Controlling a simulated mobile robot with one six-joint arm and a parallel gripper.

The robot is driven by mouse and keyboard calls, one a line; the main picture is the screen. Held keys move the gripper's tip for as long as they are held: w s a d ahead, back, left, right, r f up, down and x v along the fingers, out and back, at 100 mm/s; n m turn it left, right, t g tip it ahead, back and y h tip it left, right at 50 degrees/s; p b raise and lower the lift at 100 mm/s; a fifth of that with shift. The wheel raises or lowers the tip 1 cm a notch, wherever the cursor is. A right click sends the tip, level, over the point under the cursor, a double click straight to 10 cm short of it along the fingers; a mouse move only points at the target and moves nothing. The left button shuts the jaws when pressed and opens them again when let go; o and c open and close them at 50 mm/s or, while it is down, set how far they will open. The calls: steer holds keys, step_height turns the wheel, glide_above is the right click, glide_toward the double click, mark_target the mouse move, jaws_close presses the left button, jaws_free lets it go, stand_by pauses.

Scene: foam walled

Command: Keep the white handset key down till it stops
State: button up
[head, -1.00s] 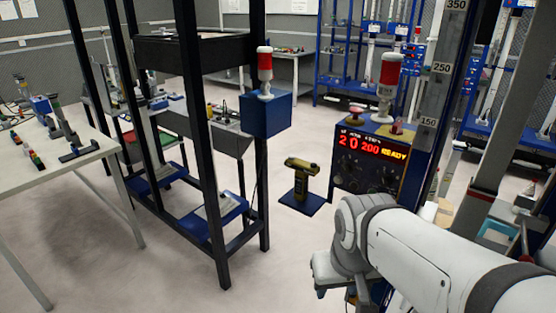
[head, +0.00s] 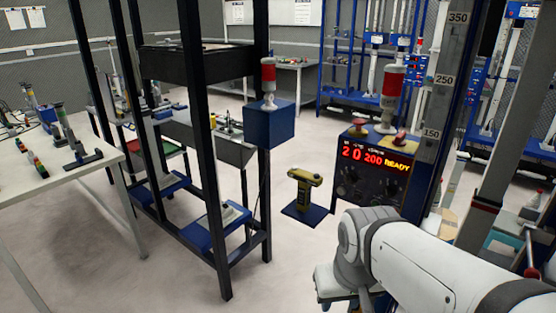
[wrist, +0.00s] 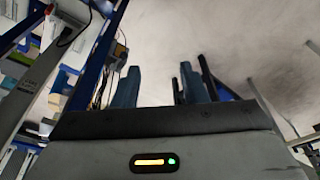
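A yellow and black handset (head: 304,178) stands upright on a dark blue base plate (head: 306,215) on the floor, left of the control box. I cannot make out a white key on it at this size. The blue control box (head: 343,184) has a lit display reading 20, 200 and READY. My gripper (wrist: 160,75) shows in the wrist view with its two blue fingers apart and nothing between them. In the head view my arm is at the lower right, and the fingers are out of sight. The handset is not recognisable in the wrist view.
A black frame rack (head: 212,200) with blue trays stands left of the handset. A blue box (head: 270,124) with a red-topped lamp is mounted on it. A white table (head: 50,172) is at the left. A scaled column (head: 438,110) rises at the right. The floor between is clear.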

jaws_close()
stand_by(1.4)
